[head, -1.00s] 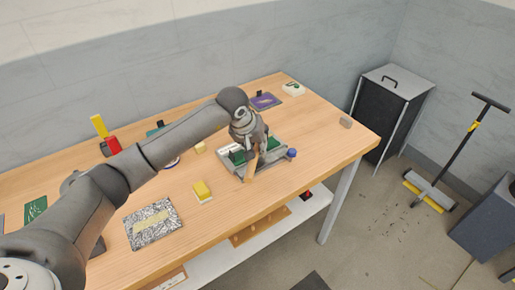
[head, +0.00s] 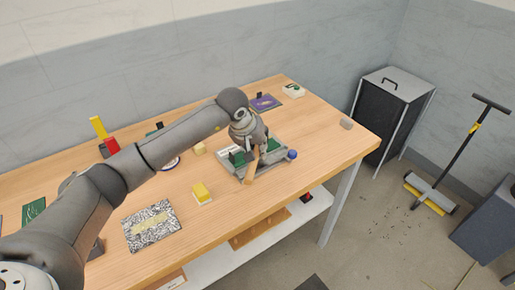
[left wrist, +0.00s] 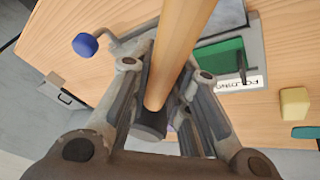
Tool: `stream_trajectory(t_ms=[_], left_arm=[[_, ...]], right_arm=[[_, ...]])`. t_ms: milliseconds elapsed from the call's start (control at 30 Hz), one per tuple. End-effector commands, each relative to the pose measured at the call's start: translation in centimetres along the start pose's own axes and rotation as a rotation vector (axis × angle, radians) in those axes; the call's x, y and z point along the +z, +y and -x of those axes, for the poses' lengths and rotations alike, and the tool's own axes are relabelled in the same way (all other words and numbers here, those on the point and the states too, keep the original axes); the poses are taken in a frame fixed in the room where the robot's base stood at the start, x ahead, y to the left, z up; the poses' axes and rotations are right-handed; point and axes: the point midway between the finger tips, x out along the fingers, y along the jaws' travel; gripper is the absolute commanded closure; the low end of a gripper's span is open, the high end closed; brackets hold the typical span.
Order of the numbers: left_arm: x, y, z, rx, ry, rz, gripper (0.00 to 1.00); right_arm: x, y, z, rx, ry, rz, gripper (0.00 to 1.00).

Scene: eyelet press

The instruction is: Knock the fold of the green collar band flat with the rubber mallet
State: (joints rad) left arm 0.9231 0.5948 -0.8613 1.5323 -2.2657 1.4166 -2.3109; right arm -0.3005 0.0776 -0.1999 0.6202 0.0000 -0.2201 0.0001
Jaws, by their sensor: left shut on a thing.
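My left gripper (head: 256,146) is shut on the mallet, whose pale wooden shaft (head: 251,172) slants down toward the table's front side. In the left wrist view the shaft (left wrist: 180,50) runs between the fingers to a dark end piece (left wrist: 150,124); I cannot tell whether this is the rubber head. The green collar band (head: 273,144) lies in a grey folding fixture (head: 268,165), partly hidden by my gripper and the shaft. It also shows in the left wrist view (left wrist: 220,62), beside the shaft. Its fold cannot be made out. My right gripper is not in view.
A blue knob (head: 292,154) sticks out at the fixture's right end. A yellow-topped block (head: 202,192) and a speckled mat (head: 151,226) lie to the left. A purple pad (head: 265,102) lies behind. The table's right end is mostly clear, with a small grey block (head: 346,124).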

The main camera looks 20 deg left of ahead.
Motion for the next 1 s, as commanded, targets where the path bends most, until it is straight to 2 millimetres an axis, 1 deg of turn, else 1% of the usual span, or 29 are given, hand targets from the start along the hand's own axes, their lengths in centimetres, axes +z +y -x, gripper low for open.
stream_trajectory(t_ms=[300, 367, 467, 900, 1000], left_arm=[[1.6, -0.9, -4.1, -0.001, 0.0, -0.001, 1.0], [1.3, -0.7, -3.4, 0.001, 0.002, 0.0, 1.0], [1.1, -0.6, -2.9, 0.0, 0.001, 0.0, 1.0], [-0.9, 0.4, 2.0, 0.0, 0.002, 0.0, 1.0], [-1.2, 0.6, 2.8, 0.0, 0.002, 0.0, 1.0]], right_arm=[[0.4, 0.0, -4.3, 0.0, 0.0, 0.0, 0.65], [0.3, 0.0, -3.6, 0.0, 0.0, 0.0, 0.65], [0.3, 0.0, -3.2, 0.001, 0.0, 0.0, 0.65], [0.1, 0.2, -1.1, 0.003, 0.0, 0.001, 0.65], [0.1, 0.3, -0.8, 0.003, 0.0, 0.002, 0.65]])
